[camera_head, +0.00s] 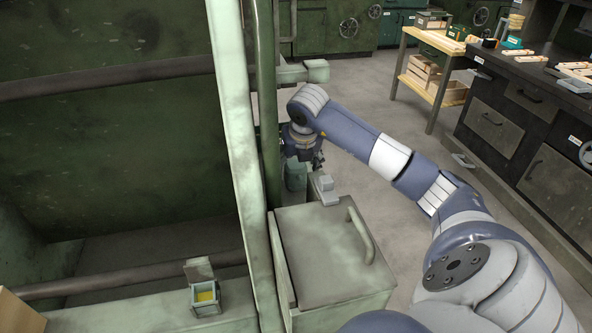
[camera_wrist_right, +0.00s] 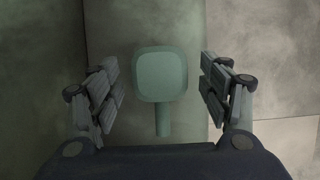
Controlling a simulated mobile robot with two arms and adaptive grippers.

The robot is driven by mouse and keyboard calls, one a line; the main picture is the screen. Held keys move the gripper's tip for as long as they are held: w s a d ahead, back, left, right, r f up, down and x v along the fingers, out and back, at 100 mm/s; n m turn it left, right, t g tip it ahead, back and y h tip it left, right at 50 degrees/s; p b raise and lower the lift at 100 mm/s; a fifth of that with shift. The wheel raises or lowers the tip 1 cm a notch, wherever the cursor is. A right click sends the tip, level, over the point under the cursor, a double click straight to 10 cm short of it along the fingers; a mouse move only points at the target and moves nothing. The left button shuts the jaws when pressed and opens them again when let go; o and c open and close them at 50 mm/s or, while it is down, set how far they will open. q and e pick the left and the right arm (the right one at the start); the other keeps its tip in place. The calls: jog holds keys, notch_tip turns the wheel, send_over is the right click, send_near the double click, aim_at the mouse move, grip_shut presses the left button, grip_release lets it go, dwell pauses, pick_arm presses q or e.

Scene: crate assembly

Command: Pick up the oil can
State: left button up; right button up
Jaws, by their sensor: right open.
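A green can-like object, which I take to be the oil can (camera_head: 296,175), stands beside the green machine's post in the head view. In the right wrist view the oil can (camera_wrist_right: 161,74) shows from above as a rounded green block with a narrow stem pointing down the picture. My right gripper (camera_head: 305,155) is just above it in the head view, partly hidden by its own wrist. In the right wrist view my right gripper (camera_wrist_right: 160,92) is open, one finger on each side of the can, with gaps on both sides. My left gripper is not in view.
A grey metal piece (camera_head: 325,190) sits close to the can. A pale green box with a handle (camera_head: 330,255) stands nearer. The machine's post (camera_head: 238,150) rises close on the left. A small open container with yellow inside (camera_head: 205,296) is on the ledge.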

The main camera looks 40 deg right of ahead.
jog(key=c, duration=1.1)
jog(key=shift+r, duration=0.1)
